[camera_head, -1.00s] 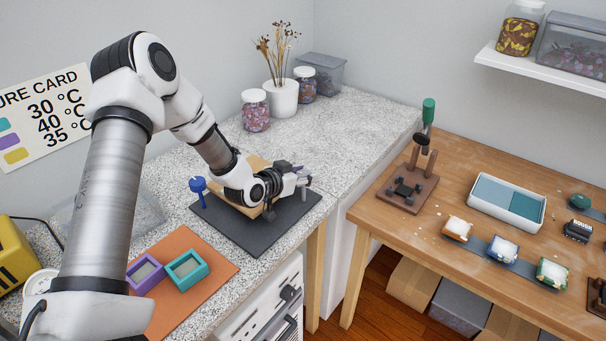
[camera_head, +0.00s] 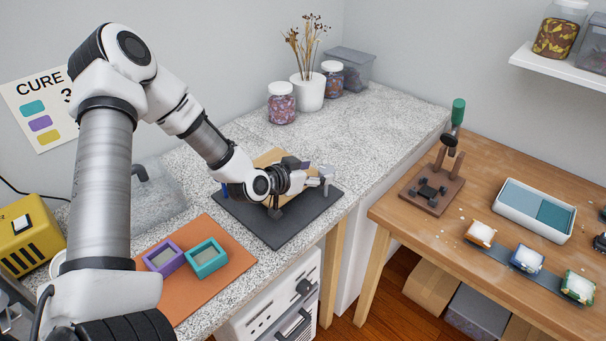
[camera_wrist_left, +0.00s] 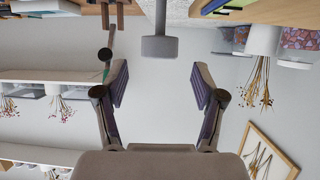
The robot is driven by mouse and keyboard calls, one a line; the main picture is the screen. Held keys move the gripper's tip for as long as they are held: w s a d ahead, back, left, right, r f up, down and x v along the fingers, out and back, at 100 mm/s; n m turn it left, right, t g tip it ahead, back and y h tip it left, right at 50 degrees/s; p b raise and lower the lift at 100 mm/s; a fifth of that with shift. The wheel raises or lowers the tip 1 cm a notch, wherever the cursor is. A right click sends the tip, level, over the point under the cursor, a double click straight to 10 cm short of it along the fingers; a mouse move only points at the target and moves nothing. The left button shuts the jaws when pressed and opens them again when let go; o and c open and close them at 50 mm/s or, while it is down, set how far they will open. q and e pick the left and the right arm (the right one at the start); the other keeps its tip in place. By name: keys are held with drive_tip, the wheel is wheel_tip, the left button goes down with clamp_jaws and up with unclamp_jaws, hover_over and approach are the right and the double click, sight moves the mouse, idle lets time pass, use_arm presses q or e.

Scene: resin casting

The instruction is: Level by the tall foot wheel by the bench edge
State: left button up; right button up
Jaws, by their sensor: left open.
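A wooden board (camera_head: 270,158) stands on a dark grey mat (camera_head: 290,228) on the speckled bench, partly hidden by my left arm. A grey foot wheel on a stem shows in the left wrist view (camera_wrist_left: 160,47), centred between my fingers and just beyond their tips. My left gripper (camera_wrist_left: 160,84) is open, with nothing between its pads. In the head view, my left gripper (camera_head: 318,172) is at the board's right side, by the bench edge. A blue wheel (camera_head: 226,189) at the board's left is mostly hidden behind my arm. My right gripper is not in view.
An orange mat (camera_head: 222,270) with purple (camera_head: 163,257) and teal (camera_head: 207,259) moulds lies nearer on the bench. Jars and a white vase (camera_head: 308,92) stand behind. A wooden table (camera_head: 400,225) with a press and tray (camera_head: 535,212) is at the right, across a gap.

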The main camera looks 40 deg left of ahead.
use_arm(q)
drive_tip(key=v, duration=0.6)
drive_tip(key=shift+s, duration=0.25)
